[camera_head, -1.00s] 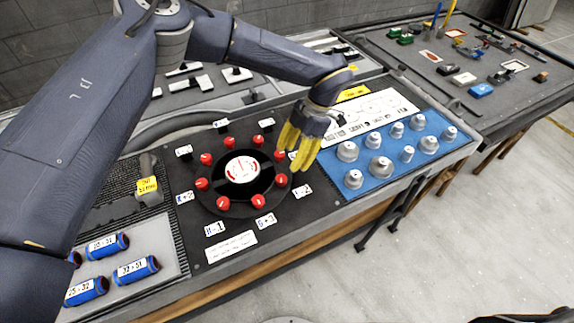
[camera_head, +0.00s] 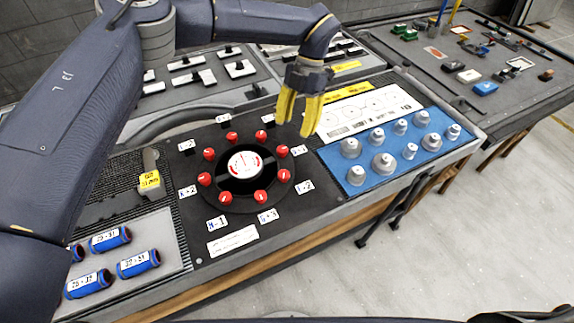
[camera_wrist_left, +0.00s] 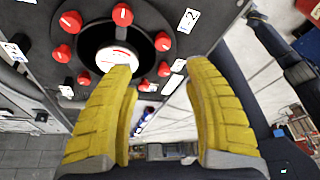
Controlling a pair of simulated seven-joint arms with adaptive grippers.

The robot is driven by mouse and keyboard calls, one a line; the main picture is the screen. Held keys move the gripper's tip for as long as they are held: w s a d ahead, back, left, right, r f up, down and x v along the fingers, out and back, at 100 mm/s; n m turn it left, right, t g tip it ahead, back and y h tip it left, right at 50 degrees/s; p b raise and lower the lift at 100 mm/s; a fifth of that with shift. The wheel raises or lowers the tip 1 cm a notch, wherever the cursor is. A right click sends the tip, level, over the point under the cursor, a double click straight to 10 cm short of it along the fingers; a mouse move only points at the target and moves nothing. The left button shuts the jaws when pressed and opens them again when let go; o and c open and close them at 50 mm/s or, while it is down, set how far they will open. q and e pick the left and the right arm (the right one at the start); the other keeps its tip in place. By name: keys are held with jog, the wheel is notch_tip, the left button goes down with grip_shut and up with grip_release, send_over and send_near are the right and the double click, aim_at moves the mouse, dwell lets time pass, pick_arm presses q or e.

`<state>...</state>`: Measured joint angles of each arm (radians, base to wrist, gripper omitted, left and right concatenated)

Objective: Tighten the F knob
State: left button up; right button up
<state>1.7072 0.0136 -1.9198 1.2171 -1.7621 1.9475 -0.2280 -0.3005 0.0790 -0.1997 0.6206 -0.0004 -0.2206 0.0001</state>
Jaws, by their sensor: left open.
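A round black fixture carries a ring of red knobs around a white dial (camera_head: 245,164). Small white labels stand beside the knobs; I cannot read which one is F. My left gripper (camera_head: 297,128) has yellow fingers, open and empty, over the far right side of the ring, near the upper right knob (camera_head: 281,151). In the left wrist view the left gripper (camera_wrist_left: 160,68) is spread, with a red knob (camera_wrist_left: 163,70) showing in the gap beyond the fingertips. The left finger overlaps the edge of the dial. My right gripper is not in view.
A blue mat (camera_head: 360,182) with several grey metal knobs lies to the right, below a white printed sheet (camera_head: 365,112). Blue cylinders (camera_head: 138,262) lie on a tray at lower left. A yellow-tagged block (camera_head: 151,182) stands left of the ring. Another bench (camera_head: 440,52) stands at the back right.

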pick_arm(q)
jog(key=r+n, duration=0.1)
jog(key=n, duration=0.2)
send_near(284, 173)
jog(key=shift+g, duration=0.3)
jog(key=x, duration=1)
jog(key=shift+w+f, duration=0.15)
jog(key=shift+c, duration=0.2)
grip_shut()
